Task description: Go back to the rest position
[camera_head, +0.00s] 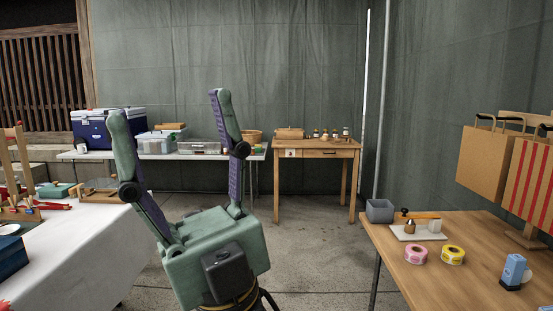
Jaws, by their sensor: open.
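My gripper (169,108) is large in the middle left of the head view, green with dark purple inner pads. Its two fingers point up and stand wide apart. It is open, with nothing between the fingers. It hangs in front of the gap between the white-clothed table on the left and the wooden table on the right. The rest of my arm below the gripper is mostly out of the frame.
A white-clothed table (88,246) stands at left, a wooden table (420,283) at right with tape rolls and paper bags (487,163). At the back are a white table (178,156) with a blue cooler (95,128) and a small wooden table (320,152). Concrete floor lies between.

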